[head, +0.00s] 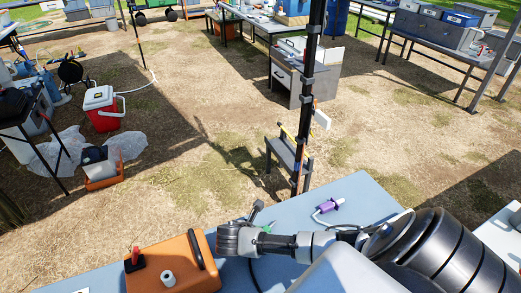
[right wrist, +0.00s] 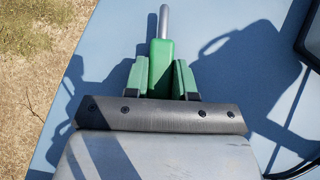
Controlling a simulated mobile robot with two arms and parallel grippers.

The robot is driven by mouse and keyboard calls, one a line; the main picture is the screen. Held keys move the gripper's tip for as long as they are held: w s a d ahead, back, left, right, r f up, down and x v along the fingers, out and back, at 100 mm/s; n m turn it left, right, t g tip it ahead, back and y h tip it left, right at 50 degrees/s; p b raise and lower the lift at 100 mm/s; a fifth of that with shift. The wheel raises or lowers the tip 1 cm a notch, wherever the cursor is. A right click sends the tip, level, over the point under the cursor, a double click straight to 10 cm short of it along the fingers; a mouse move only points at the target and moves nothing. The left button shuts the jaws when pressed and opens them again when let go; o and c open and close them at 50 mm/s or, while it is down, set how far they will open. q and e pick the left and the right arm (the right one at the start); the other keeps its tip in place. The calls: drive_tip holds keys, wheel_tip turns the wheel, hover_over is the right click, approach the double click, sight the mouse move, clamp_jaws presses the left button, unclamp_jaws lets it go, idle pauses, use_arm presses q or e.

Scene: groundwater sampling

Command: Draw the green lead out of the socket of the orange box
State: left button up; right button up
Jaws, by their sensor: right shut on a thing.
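The orange box (head: 190,275) stands on the blue-grey table at the bottom of the head view, with a black handle, a red plug or knob and a pale round fitting on top. My right gripper (head: 262,232) is just right of the box, over the table. In the right wrist view my right gripper (right wrist: 160,75) is shut on the green lead's plug (right wrist: 161,58). Its bare grey pin (right wrist: 163,20) points away from the fingers, with table surface behind it and no socket around it. The green cable's run is hidden. My left gripper is not in view.
A purple connector (head: 329,205) on a pale lead lies on the table (head: 362,190) right of the gripper. A black pole (head: 308,85) rises beyond the table's far edge. Dark cables show at the lower right of the wrist view.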

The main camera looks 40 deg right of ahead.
drive_tip(key=shift+s+a+f, duration=0.1)
drive_tip(key=shift+s+f, duration=0.05)
drive_tip(key=shift+f, duration=0.25)
drive_tip(key=shift+s+a+f, duration=0.2)
drive_tip(key=shift+s+f, duration=0.1)
drive_tip(key=shift+f, duration=0.05)
drive_tip(key=o, duration=0.5)
drive_tip(key=shift+b, duration=0.3)
drive_tip(key=o, duration=0.4)
drive_tip(key=shift+w+f, duration=0.15)
drive_tip(key=shift+w, duration=0.05)
drive_tip(key=v, duration=0.3)
drive_tip(key=p+v, duration=0.1)
drive_tip(key=v, duration=0.3)
drive_tip(key=w+d+r+v, duration=0.1)
drive_tip(key=v, duration=0.2)
drive_tip(key=shift+a+r, duration=0.25)
drive_tip(key=shift+a, duration=0.1)
drive_tip(key=shift+a+r+p, duration=0.3)
drive_tip(key=shift+r+p, duration=0.05)
drive_tip(key=shift+p, duration=0.05)
